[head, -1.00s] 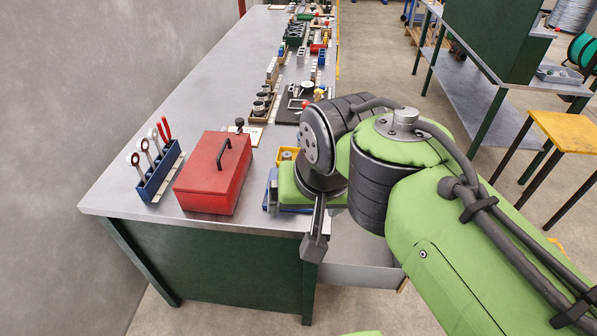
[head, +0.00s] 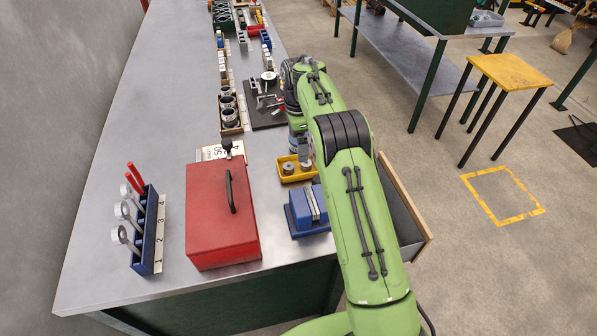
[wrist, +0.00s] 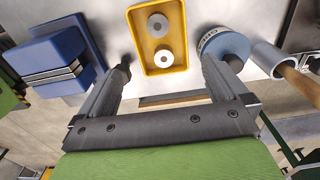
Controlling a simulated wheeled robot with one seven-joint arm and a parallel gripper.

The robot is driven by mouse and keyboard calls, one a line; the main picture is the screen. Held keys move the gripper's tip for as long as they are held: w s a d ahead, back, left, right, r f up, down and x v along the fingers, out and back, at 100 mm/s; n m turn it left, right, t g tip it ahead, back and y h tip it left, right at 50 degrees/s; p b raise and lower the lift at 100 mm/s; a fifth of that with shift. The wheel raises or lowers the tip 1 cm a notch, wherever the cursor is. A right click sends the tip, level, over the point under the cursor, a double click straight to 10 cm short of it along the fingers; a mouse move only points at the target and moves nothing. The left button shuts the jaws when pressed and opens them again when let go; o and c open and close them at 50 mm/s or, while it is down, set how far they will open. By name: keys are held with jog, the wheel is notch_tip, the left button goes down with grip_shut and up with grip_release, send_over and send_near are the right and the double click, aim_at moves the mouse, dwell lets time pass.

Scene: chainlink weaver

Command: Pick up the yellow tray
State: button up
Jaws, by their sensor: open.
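The yellow tray (head: 284,173) sits on the metal bench, behind the blue vise and right of the red toolbox in the head view. It holds two round metal pieces. In the wrist view the yellow tray (wrist: 178,68) lies ahead of my gripper (wrist: 178,66), between the lines of its two fingers. My gripper is open and empty, with a finger on each side of the tray's near part. I cannot tell how high it is above the tray.
The blue vise (head: 305,212) stands close in front of the tray. The red toolbox (head: 221,215) is to its left. In the wrist view a blue-rimmed round part (wrist: 222,48) and a grey cylinder (wrist: 268,58) stand close right of the tray. An open drawer (head: 401,208) juts out at the bench's right side.

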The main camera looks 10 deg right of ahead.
send_over(297, 170)
notch_tip(297, 170, down, 4)
jog(key=shift+w+f+b, duration=0.1)
jog(key=shift+b, duration=0.2)
notch_tip(297, 170, down, 6)
jog(key=shift+r+b, duration=0.15)
jog(key=shift+b, duration=0.45)
jog(key=shift+r, duration=0.1)
jog(key=c, duration=0.8)
